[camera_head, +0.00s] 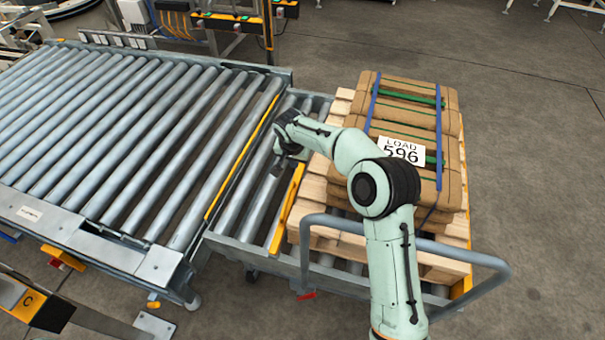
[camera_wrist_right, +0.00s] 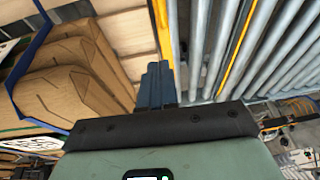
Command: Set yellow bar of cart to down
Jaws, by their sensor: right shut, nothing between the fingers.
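The cart (camera_head: 275,262) is a low grey roller frame with a curved push handle, standing beside the conveyor. Its yellow bar (camera_head: 286,212) runs along the pallet's left side and stands raised above the rollers. The bar also shows in the right wrist view (camera_wrist_right: 162,28), just beyond the fingertips. My right gripper (camera_head: 277,169) is at the far end of the bar, shut and empty, its fingers pointing down. The fingers (camera_wrist_right: 157,82) are together in the wrist view. I cannot tell whether they touch the bar. My left gripper is out of view.
A wooden pallet (camera_head: 308,190) with strapped brown sacks (camera_head: 450,150) labelled LOAD 596 rests on the cart. A roller conveyor (camera_head: 110,130) with a yellow edge strip (camera_head: 240,160) adjoins on the left. The floor at right is clear.

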